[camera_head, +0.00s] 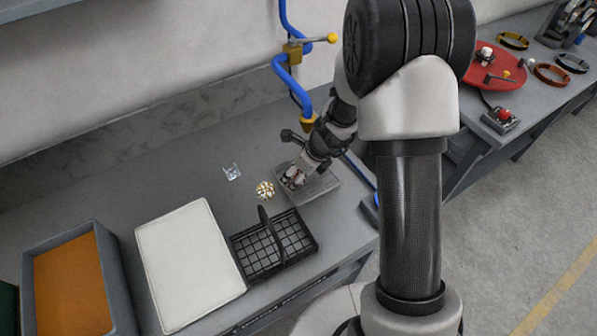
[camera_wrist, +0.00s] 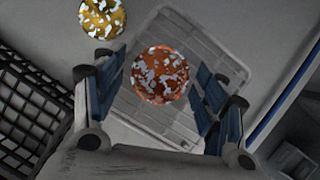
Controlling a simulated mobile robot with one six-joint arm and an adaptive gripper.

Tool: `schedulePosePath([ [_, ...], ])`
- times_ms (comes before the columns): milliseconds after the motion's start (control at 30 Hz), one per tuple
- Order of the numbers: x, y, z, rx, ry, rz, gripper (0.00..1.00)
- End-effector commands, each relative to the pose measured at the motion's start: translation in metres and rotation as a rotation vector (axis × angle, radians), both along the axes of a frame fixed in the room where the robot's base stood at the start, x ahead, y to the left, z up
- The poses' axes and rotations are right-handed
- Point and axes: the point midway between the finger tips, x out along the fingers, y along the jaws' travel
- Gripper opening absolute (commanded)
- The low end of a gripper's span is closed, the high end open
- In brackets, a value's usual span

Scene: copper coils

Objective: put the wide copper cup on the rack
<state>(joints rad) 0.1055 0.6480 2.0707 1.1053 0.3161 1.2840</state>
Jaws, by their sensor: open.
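The wide copper cup (camera_wrist: 160,75) shows as a round, orange-brown shape with pale, mottled reflections in the wrist view. It is between the two blue-padded fingers of my gripper (camera_wrist: 161,88), which are open with a gap on each side. Behind it is a grey, ribbed, tray-like rack (camera_wrist: 205,50); the cup appears to be on it, though its contact is hidden from above. In the head view my gripper (camera_head: 294,176) is low over the rack (camera_head: 325,187), and the cup is mostly hidden by it.
A gold cup (camera_head: 265,189) stands just left of the rack. A black handled basket (camera_head: 277,262) is in front of it. A clear object (camera_head: 232,172), white board (camera_head: 190,260) and grey bin (camera_head: 122,290) lie farther left. A blue pipe (camera_head: 290,85) rises behind.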

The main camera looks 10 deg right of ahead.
Motion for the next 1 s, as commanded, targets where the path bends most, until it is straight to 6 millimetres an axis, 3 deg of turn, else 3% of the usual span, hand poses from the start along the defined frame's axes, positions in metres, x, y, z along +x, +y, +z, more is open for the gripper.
schedulePosePath([
  [167,-0.004,-0.004,0.020,0.000,-0.001,-0.001,0.66],
  [400,-0.019,-0.017,0.071,0.000,-0.002,-0.002,0.66],
  [600,-0.030,-0.026,0.102,0.000,-0.001,-0.001,0.66],
  [767,-0.034,-0.030,0.113,-0.001,-0.001,0.000,0.66],
  [1000,-0.035,-0.030,0.113,0.000,0.000,0.000,0.66],
])
